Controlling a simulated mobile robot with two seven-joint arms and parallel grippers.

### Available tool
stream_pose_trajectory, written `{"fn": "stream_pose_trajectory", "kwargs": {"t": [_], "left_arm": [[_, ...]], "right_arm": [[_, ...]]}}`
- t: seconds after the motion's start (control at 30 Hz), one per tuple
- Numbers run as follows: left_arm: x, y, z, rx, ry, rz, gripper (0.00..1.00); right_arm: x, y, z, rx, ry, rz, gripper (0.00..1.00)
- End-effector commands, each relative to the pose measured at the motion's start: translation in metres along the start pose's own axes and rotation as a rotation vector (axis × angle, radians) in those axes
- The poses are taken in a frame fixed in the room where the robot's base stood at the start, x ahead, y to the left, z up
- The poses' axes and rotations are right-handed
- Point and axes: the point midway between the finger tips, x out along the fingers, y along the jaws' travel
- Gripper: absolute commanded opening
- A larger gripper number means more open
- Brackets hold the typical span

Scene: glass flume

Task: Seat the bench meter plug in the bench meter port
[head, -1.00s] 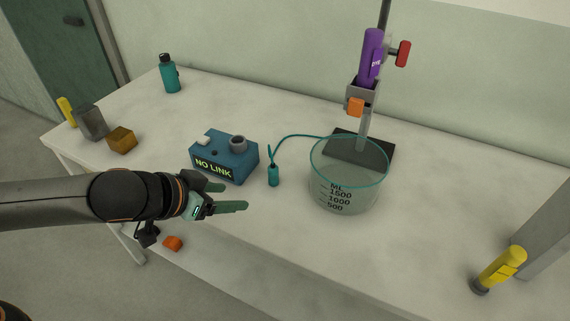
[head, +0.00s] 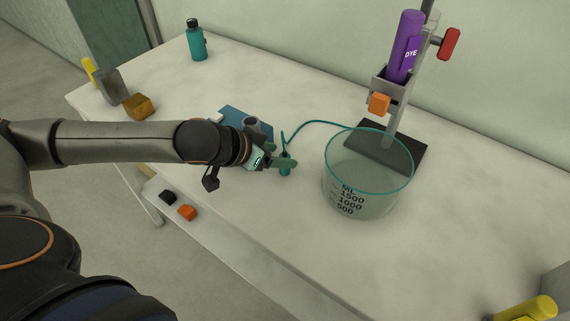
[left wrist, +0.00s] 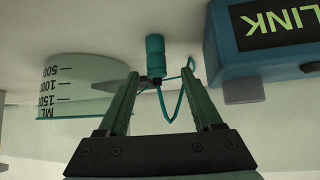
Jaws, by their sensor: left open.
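The bench meter plug (head: 285,170) is a small teal cylinder with a teal cable, standing on the table left of the glass beaker. It also shows in the left wrist view (left wrist: 154,60), between and beyond the fingertips. My left gripper (head: 282,162) is open, with its fingers at the plug; I cannot tell whether they touch it. The blue bench meter (head: 243,115) is mostly hidden behind my left arm in the head view. In the left wrist view its side with the lit word LINK (left wrist: 275,30) shows. I cannot make out the port. My right gripper is not in view.
The glass beaker (head: 362,205) stands close to the right of the plug. Behind it is a stand (head: 400,150) holding a purple dye bottle (head: 405,45). A teal bottle (head: 196,42) and two blocks stand at the back left.

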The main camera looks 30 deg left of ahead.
Motion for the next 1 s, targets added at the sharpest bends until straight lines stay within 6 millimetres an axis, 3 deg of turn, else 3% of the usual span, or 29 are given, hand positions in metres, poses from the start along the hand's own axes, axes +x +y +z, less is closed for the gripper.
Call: {"fn": "stream_pose_trajectory", "kwargs": {"t": [0.4, 0.7, 1.0], "left_arm": [[0.049, 0.004, -0.001, 0.0, -0.001, 0.001, 0.67], [0.054, 0.004, -0.001, 0.0, 0.0, 0.0, 0.67], [0.054, 0.004, -0.001, -0.001, -0.001, 0.0, 0.34]], "right_arm": [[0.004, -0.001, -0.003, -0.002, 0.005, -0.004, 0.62], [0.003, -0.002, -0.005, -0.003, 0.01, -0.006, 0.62], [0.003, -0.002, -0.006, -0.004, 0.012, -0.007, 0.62]]}}
